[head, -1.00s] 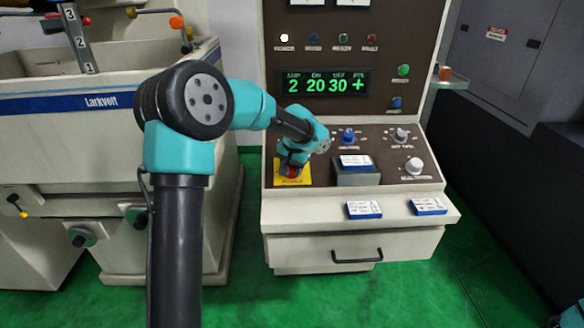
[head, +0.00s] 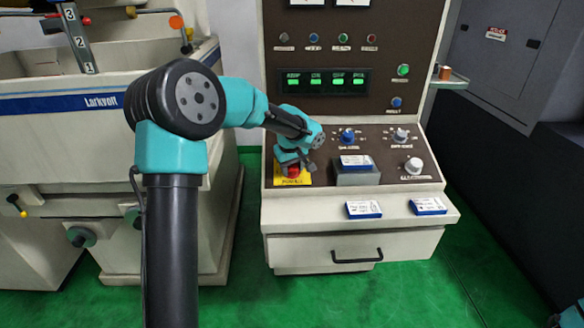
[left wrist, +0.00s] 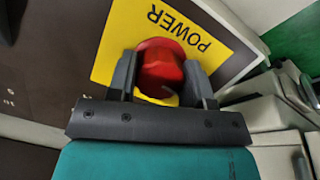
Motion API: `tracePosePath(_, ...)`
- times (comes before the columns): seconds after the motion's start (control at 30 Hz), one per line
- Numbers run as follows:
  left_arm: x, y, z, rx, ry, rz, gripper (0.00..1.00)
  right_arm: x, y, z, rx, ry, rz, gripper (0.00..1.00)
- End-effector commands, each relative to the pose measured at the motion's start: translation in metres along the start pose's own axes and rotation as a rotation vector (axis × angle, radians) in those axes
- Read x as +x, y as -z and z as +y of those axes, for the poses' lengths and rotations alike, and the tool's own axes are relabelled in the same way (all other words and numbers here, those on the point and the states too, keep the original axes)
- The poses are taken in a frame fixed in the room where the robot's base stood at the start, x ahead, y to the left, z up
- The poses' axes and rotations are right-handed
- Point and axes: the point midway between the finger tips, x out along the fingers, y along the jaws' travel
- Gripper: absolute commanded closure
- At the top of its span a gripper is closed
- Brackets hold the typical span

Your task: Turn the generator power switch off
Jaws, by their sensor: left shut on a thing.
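The power switch is a red knob (left wrist: 162,68) on a yellow plate (left wrist: 215,58) marked POWER, seen close in the left wrist view. My left gripper (head: 293,166) is at this switch, with one finger on each side of the knob, shut on it. In the head view the yellow plate (head: 291,182) is at the left of the generator's sloping control panel, and a little red shows below my gripper. The generator's display (head: 325,81) shows green blocks under small labels. The small lamps (head: 314,37) above it look unlit.
Knobs (head: 413,166) and a grey block (head: 357,177) with a blue-white box stand right of the switch. Two blue-white boxes lie on the front ledge (head: 390,217). A tank machine (head: 60,140) stands at left.

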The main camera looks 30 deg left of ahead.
Motion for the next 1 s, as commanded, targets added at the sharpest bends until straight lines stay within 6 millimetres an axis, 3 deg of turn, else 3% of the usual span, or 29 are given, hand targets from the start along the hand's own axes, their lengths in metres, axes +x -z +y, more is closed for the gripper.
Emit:
tracePosePath(0.3,0.0059,-0.0036,-0.0021,-0.119,-0.009,-0.011,0.77,0.0,0.0,0.0,0.0,0.0,0.0,0.57)
tracePosePath(0.77,0.0063,-0.0038,-0.0018,-0.134,-0.012,-0.012,0.77,0.0,0.0,0.0,0.0,0.0,0.0,0.57)
tracePosePath(0.8,0.0064,-0.0039,-0.0018,-0.134,-0.012,-0.012,0.5,0.0,0.0,0.0,0.0,0.0,0.0,0.57)
tracePosePath(1.0,0.0059,-0.0034,-0.0015,-0.133,-0.012,-0.01,0.31,0.0,0.0,0.0,0.0,0.0,0.0,0.57)
